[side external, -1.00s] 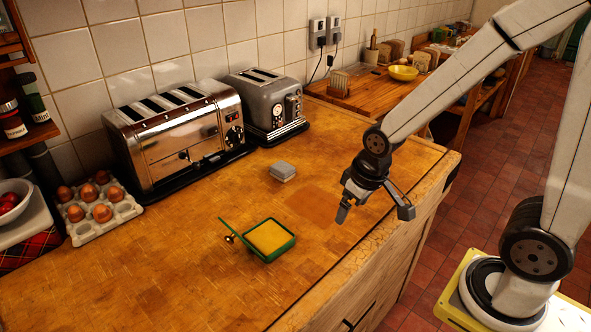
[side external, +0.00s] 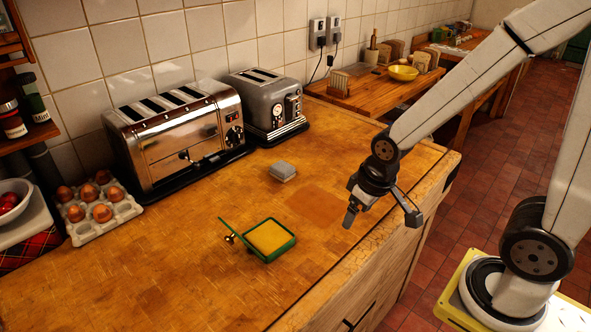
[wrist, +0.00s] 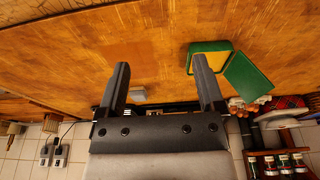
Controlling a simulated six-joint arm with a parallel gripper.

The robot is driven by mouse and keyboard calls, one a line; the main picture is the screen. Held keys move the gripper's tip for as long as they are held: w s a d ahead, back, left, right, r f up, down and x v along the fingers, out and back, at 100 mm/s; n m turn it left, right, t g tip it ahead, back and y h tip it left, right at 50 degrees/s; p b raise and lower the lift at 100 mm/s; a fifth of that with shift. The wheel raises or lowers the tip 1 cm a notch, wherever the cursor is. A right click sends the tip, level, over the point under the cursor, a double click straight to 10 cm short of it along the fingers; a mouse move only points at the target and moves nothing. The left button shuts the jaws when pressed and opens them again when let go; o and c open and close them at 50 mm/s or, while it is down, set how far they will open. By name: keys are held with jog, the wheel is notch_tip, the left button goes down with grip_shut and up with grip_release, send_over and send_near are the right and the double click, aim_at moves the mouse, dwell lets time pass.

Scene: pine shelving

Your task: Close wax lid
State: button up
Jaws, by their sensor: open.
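A green wax box (side external: 270,240) holding a flat yellow block sits on the wooden counter. Its green lid (side external: 237,238) stands raised and tilted outward on the box's left side, with a small brass knob on its outer side. In the wrist view the wax box (wrist: 208,46) is right of centre, partly behind one finger, and the lid (wrist: 248,77) is beside it. My gripper (side external: 382,214) is open and empty above the counter's front edge, to the right of the box and apart from it. Both fingers also show in the wrist view (wrist: 160,63).
A small grey box (side external: 283,171) lies behind the wax box. A chrome toaster (side external: 180,138) and a grey toaster (side external: 266,106) stand along the tiled wall. An egg tray (side external: 100,212) is at the left. The counter around the wax box is clear.

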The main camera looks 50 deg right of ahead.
jog(key=shift+w+a+r, duration=0.1)
jog(key=shift+w+a, duration=0.1)
jog(key=shift+w, duration=0.15)
jog(key=c, duration=0.7)
jog(key=shift+w+a+r+n, duration=0.1)
jog(key=shift+w+a+n, duration=0.15)
jog(key=shift+w+n, duration=0.25)
grip_shut()
jog(key=w+a+r+n, duration=0.1)
jog(key=w+a+n, duration=0.3)
jog(key=w+a, duration=0.1)
jog(key=w+a+r+n+g, duration=0.1)
jog(key=w+a+n, duration=0.3)
jog(key=a, duration=0.3)
jog(key=w+a+r+n+g, duration=0.1)
jog(key=w+a+n, duration=0.3)
jog(key=w+a, duration=0.2)
jog(key=shift+w+a, duration=0.1)
jog(key=shift+a, duration=0.2)
jog(key=w+a+n, duration=0.1)
jog(key=a+n, duration=0.3)
jog(key=a, duration=0.2)
jog(key=shift+a+r+h, duration=0.2)
jog(key=shift+a+h, duration=0.1)
